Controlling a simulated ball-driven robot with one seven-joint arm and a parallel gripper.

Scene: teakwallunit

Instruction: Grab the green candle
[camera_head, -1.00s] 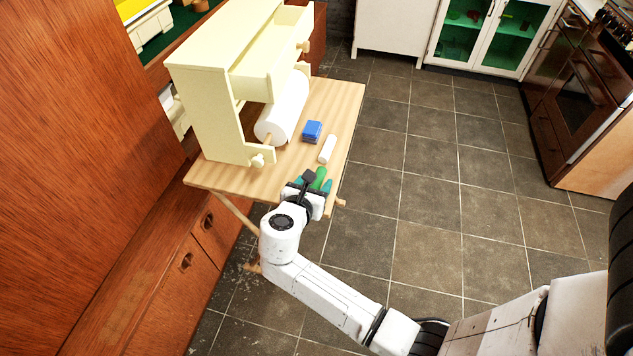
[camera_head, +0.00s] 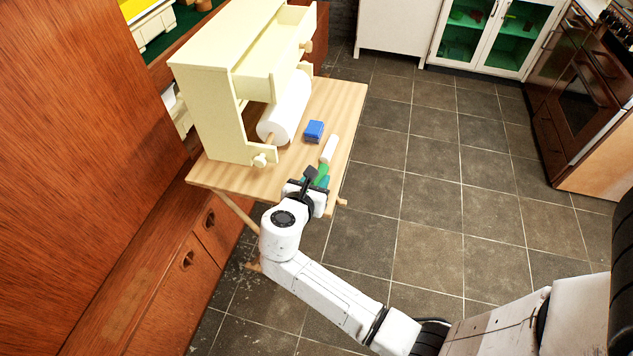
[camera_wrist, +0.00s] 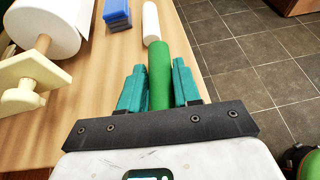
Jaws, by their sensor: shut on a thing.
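The green candle (camera_wrist: 160,62) is a cylinder that shows in the wrist view between the two teal fingers of my gripper (camera_wrist: 159,85). The fingers are shut on its near part, and its far end sticks out past the fingertips. In the head view the green candle (camera_head: 322,171) shows as a small green piece at my gripper (camera_head: 315,181), over the near right part of the wooden table. My gripper's dark wrist parts hide some of it there. I cannot tell whether the candle touches the tabletop.
A white cylinder (camera_wrist: 151,22) lies just beyond the candle's far end. A blue block (camera_head: 314,131) and a white paper roll (camera_head: 285,106) are on the table (camera_head: 235,178). A cream drawer unit (camera_head: 205,110) stands at the table's left. The tiled floor (camera_head: 430,200) to the right is clear.

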